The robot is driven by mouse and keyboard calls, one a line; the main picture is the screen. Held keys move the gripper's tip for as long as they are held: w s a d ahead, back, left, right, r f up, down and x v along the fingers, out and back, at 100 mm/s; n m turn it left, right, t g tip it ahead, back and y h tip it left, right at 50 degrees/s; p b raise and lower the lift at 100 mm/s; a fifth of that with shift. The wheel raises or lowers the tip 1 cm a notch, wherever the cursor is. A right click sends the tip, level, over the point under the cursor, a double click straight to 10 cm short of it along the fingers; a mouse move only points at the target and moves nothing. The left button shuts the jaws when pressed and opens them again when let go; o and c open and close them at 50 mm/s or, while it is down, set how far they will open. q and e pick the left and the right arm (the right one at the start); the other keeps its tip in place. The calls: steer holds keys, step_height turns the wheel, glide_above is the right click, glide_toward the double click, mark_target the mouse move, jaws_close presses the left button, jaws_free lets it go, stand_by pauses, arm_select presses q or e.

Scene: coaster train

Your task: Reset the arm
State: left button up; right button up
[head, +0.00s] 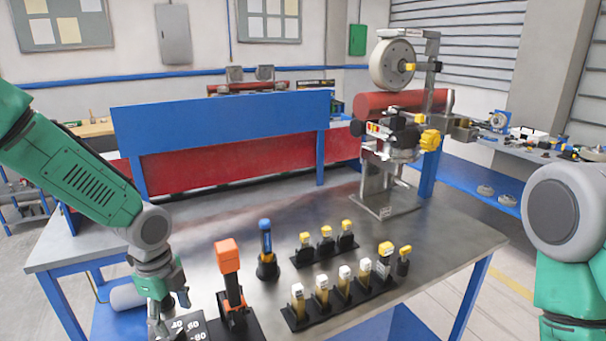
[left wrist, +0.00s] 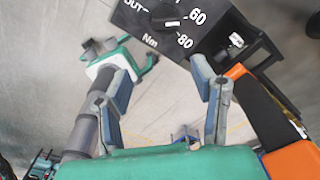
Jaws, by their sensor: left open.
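My left arm (head: 85,175) comes in from the left over the table's front left part, and my left gripper (head: 168,312) points down at its near edge. In the left wrist view the two fingers of the left gripper (left wrist: 160,95) stand wide apart with nothing held between them. A black dial box (head: 192,328) marked in Nm is close to the fingertips; it also shows at the top of the left wrist view (left wrist: 172,22). I cannot tell whether a finger touches it. My right arm (head: 568,215) shows at the right edge; its gripper is out of view.
An orange-handled tool (head: 229,258) stands upright just right of the left gripper. Behind it are a blue-topped tool (head: 266,250) and racks of white-capped (head: 345,285) and yellow-capped pieces (head: 326,240). A machine stand (head: 385,200) is at the back. The table's middle left is clear.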

arm_select(q)
steer(key=s+d+f+n+h, duration=0.1)
steer(key=s+d+f+n, duration=0.1)
steer(key=s+f+n, duration=0.75)
steer(key=s+d+f+n, duration=0.2)
steer(key=s+f+n, duration=0.4)
steer(key=s, duration=0.7)
steer(key=s+a+f+n+y, duration=0.2)
steer(key=s+a+n, duration=0.25)
steer(key=s, duration=0.45)
steer(key=w+d+f+b, duration=0.2)
steer(key=w+f+b, duration=0.1)
steer(key=f+b, duration=1.4)
steer(key=shift+w+f+t+b, duration=0.2)
steer(key=shift+t+b, duration=0.2)
steer(key=shift+b, duration=0.3)
steer(key=shift+w, duration=0.1)
